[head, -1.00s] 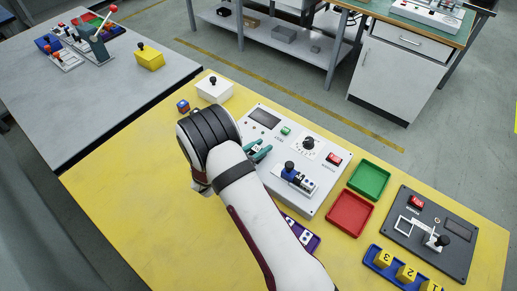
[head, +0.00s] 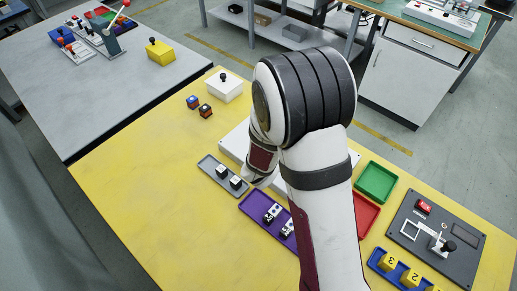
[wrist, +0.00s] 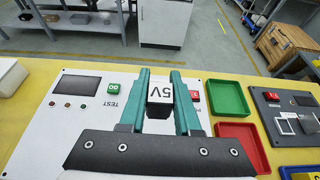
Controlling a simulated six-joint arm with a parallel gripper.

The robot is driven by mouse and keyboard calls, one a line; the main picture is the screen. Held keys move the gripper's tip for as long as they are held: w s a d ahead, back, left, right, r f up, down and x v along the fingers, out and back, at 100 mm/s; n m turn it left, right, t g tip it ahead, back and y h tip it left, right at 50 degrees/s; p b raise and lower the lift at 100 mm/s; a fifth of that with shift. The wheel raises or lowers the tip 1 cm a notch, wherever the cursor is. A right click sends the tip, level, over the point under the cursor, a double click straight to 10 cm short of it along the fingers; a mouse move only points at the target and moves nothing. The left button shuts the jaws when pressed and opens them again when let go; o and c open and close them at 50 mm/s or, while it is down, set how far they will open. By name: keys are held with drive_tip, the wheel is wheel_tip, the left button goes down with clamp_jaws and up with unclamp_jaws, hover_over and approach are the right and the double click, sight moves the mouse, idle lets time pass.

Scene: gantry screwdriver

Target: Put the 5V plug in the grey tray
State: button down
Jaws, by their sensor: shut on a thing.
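In the wrist view my gripper (wrist: 160,84) has teal fingers shut on the 5V plug (wrist: 160,93). The plug is a dark block with a white face marked "5V", which reads upside down. It shows above the white test panel (wrist: 60,118). In the head view my arm hides the gripper and the plug. The grey tray (head: 204,161) lies on the yellow table left of my arm in the head view. Two dark plugs with white tops stand in it. The grey tray is not seen in the wrist view.
A purple tray (head: 247,205) with white-topped plugs lies beside the grey tray. Two small coloured cubes (head: 199,106) and a white box (head: 226,88) stand at the back left. Green (head: 376,181) and red (head: 367,212) trays are right. The yellow table's left front is clear.

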drive_tip(key=w+a+f, duration=0.1)
drive_tip(key=a+f, duration=0.2)
drive_tip(key=a, duration=0.6)
drive_tip(key=w+a+f, duration=0.2)
drive_tip(key=a+f, duration=0.2)
drive_tip(key=a, duration=0.5)
drive_tip(key=w+a+f, duration=0.2)
drive_tip(key=a+f, duration=0.1)
drive_tip(key=a, duration=0.6)
drive_tip(key=shift+f, duration=2.15)
drive_tip(key=shift+f, duration=0.15)
drive_tip(key=c, duration=0.6)
unclamp_jaws()
